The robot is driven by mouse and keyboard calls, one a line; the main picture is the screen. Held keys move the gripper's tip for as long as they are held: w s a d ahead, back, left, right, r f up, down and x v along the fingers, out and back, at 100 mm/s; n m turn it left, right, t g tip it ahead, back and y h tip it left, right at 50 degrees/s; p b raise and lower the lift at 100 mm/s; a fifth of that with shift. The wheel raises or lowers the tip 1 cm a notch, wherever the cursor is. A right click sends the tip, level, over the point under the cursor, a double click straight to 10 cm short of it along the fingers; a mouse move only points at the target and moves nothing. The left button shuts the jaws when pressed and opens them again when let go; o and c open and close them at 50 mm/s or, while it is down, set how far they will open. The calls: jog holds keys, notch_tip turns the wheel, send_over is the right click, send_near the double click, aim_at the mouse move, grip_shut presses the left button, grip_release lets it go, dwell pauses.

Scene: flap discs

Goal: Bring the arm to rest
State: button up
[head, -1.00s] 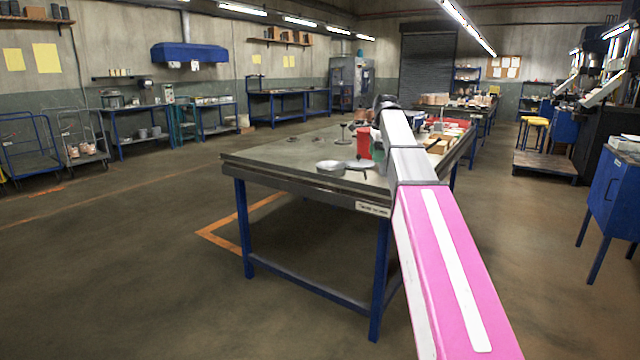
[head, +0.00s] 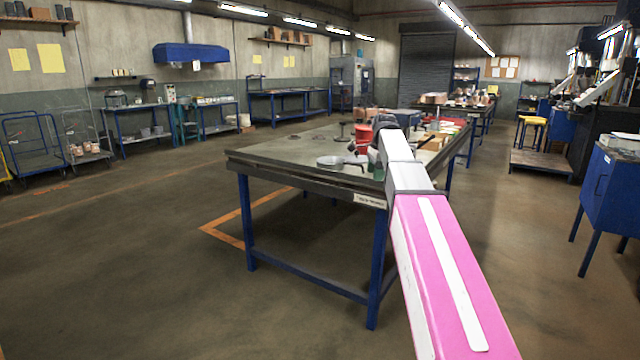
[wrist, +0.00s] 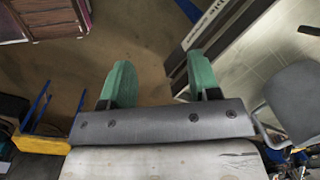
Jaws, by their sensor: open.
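My arm, pink and white, reaches from the lower right of the head view toward the workbench (head: 290,150). Its far end, with a dark wrist, is seen against the bench top. In the wrist view my gripper (wrist: 159,78) shows two green fingers spread well apart with nothing between them. Brown floor shows behind and between the fingers, and the bench edge with its label lies to their right. In the head view the arm's far links hide most of the gripper.
A blue cabinet (head: 608,195) stands at the right. The floor left of the bench is open.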

jog(key=s+f+n, duration=0.4)
jog(key=s+f, duration=0.2)
jog(key=f, duration=0.5)
jog(key=s+f+n, duration=0.3)
jog(key=s+f, duration=0.3)
jog(key=f, duration=0.6)
jog(key=s+a+f+n+g+h, duration=0.1)
jog(key=s+f+n, duration=0.7)
jog(key=s+f, duration=0.7)
jog(key=shift+s+f+n, duration=0.35)
jog(key=shift+s+n, duration=0.05)
jog(key=shift+s, duration=0.65)
jog(key=shift+d, duration=0.1)
